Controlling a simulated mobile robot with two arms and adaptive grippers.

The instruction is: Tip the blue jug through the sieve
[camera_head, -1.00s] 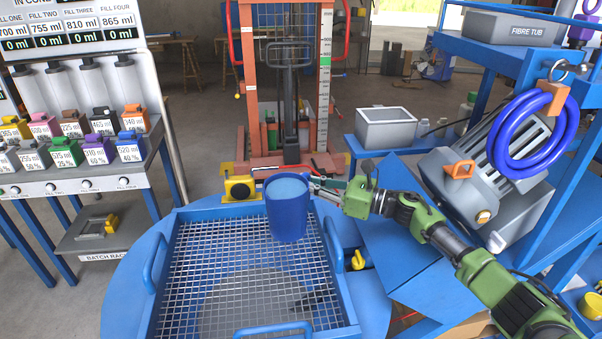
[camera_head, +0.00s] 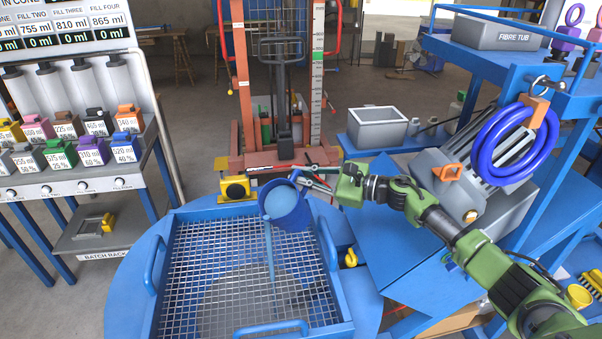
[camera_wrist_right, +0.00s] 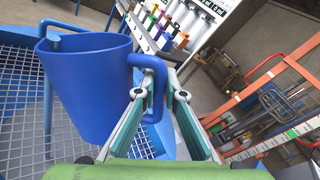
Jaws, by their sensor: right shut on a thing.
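The blue jug (camera_head: 287,208) is held above the sieve, tilted to the left, with blue liquid at its mouth. A thin blue stream (camera_head: 271,255) runs from its lip down to the mesh. My right gripper (camera_head: 306,178) is shut on the jug's handle. The sieve (camera_head: 335,290) is a square blue frame with wire mesh and blue side handles, on a round blue top. My left gripper does not show.
A yellow device (camera_head: 235,188) sits at the sieve's far edge. A filling rack with small coloured containers (camera_head: 88,151) stands left. A blue hose coil (camera_head: 512,143) hangs on the blue stand at right. A grey bin (camera_head: 377,127) stands behind.

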